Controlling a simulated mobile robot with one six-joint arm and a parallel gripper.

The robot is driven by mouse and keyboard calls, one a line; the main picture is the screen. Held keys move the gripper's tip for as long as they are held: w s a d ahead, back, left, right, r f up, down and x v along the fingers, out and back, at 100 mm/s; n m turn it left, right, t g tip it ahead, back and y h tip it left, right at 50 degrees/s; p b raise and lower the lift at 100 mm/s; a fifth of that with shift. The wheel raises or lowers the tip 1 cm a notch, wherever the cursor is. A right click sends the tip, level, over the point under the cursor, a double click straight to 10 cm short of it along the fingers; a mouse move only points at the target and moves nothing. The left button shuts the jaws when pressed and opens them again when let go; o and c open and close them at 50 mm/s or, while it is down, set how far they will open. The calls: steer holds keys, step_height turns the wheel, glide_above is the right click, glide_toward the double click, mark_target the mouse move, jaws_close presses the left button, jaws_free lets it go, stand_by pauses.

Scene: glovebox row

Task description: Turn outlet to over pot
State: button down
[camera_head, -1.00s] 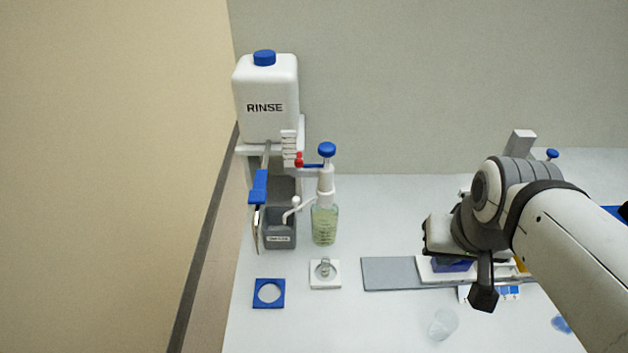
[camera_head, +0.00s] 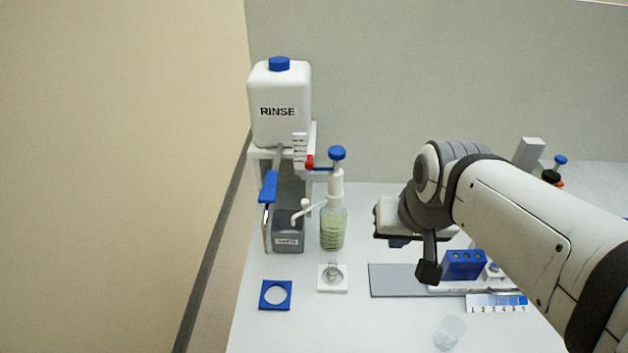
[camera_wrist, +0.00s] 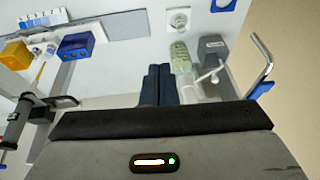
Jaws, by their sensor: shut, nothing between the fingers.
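The bottle (camera_head: 333,233) holds pale green liquid and stands upright, with a white pump and blue cap on top. Its thin white outlet (camera_head: 300,215) points left, its tip by the grey box (camera_head: 289,236). The pot (camera_head: 333,271), a small clear glass vessel, sits on a white square plate in front of the bottle. In the wrist view my gripper (camera_wrist: 158,85) is shut and empty, its dark fingers left of the bottle (camera_wrist: 180,58) and apart from the outlet (camera_wrist: 209,76). In the head view my fingertips are mostly hidden by my wrist.
A white RINSE tank (camera_head: 281,105) stands on a shelf at the back left, with a blue-handled lever (camera_head: 268,187) below. A blue ring plate (camera_head: 275,295) lies front left. A blue rack (camera_head: 464,264) and a clear cup (camera_head: 450,332) are to the right.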

steer(key=w+a+f+m+t+y+b, duration=0.15)
steer(key=w+a+f+b, duration=0.25)
steer(key=w, duration=0.5)
steer(key=w+a+f+m+t+y+b, duration=0.1)
steer(key=w+a+f+m+b, duration=0.25)
steer(key=w, duration=0.45)
steer(key=n, duration=0.1)
glide_toward(320, 204)
step_height(320, 204, down, 3)
steer(key=a, duration=0.3)
steer(key=shift+w+a+p, duration=0.2)
steer(key=shift+a+p, duration=0.25)
steer(key=shift+p, duration=0.1)
